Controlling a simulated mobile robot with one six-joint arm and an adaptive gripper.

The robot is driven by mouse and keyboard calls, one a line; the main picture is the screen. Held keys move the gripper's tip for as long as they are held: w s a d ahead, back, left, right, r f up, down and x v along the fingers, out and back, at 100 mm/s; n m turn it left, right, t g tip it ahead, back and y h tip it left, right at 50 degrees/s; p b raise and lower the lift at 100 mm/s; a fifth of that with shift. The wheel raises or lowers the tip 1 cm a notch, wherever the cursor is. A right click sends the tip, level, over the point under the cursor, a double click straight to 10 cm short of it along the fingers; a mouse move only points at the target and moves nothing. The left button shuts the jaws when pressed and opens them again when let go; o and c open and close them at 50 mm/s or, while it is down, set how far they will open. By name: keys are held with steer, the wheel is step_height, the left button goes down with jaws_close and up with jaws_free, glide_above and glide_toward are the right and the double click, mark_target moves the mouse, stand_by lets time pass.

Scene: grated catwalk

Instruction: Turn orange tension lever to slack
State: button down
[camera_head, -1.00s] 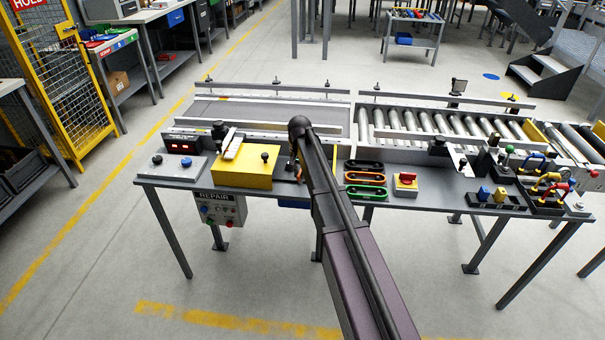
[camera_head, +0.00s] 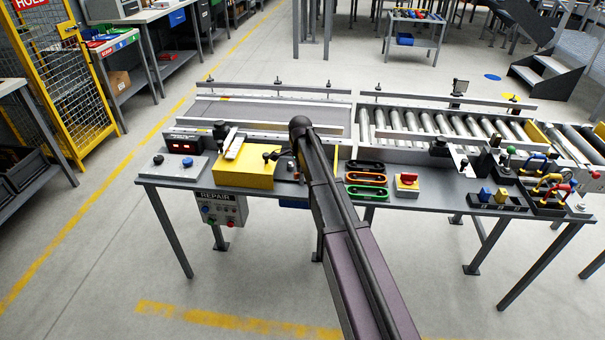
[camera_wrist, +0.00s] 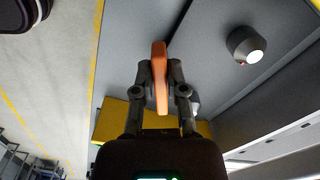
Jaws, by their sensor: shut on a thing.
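The orange tension lever (camera_wrist: 160,88) shows in the wrist view as a flat upright bar between my fingers. My gripper (camera_wrist: 160,72) is shut on it, with one dark finger against each side. The lever's far end sticks out past the fingertips, and its base is hard to make out. My arm hides part of the bench there, and I cannot make out the lever clearly in that view.
The yellow box edge (camera_wrist: 114,118) lies close to my fingers. A dark round knob (camera_wrist: 247,45) stands apart at right in the wrist view. A roller conveyor (camera_head: 440,125) lies behind.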

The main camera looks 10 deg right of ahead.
steer(key=m, duration=0.5)
steer(key=shift+s+d, duration=0.25)
steer(key=shift+m, duration=0.3)
steer(key=c, duration=0.7)
jaws_free()
steer(key=shift+w+a, duration=0.1)
steer(key=shift+w, duration=0.15)
